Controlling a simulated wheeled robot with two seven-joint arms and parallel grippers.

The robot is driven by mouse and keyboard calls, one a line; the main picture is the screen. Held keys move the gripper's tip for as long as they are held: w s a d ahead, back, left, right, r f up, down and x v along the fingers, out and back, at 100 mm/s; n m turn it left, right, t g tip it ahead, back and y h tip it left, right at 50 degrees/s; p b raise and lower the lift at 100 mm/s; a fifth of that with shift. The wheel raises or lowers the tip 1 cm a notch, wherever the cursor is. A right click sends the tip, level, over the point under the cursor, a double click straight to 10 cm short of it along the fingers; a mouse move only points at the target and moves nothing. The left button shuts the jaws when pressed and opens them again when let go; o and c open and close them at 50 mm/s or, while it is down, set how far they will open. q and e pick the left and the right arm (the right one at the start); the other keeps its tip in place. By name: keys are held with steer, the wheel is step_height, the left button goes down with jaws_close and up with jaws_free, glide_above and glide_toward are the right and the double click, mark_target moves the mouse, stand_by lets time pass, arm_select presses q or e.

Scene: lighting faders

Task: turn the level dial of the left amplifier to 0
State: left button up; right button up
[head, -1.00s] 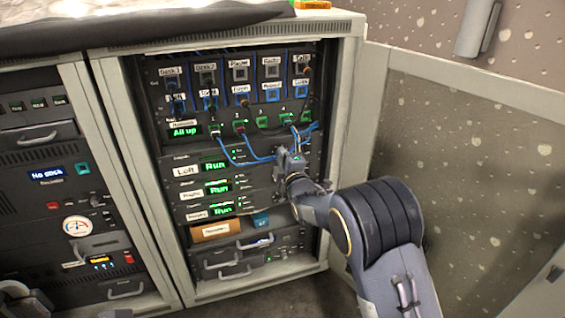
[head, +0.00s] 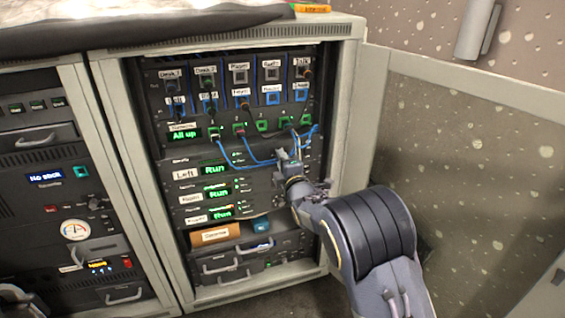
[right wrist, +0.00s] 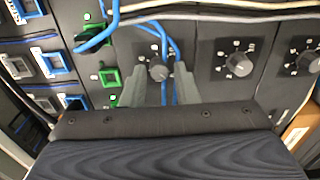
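The left amplifier (head: 186,174), labelled "Left" with a green "Run" display, is the upper of the stacked amplifiers in the middle of the open rack. In the right wrist view its level dial (right wrist: 160,72) is a small round grey knob with marks around it; its exact setting is too small to read. My right gripper (right wrist: 161,80) is open, with one finger on each side of this dial and a gap showing. In the head view my right gripper (head: 287,158) hides the dial. A dark part of my left arm shows at the lower left; its fingers cannot be made out.
Blue cables (head: 240,163) hang from the patch sockets and pass close by the right gripper's fingers. Two similar dials, a nearer one (right wrist: 238,64) and a farther one (right wrist: 310,60), belong to the other amplifiers. The open rack door (head: 460,170) stands to the right.

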steer(key=shift+o, duration=1.2)
steer(key=p+v, duration=0.2)
steer(key=v, duration=0.6)
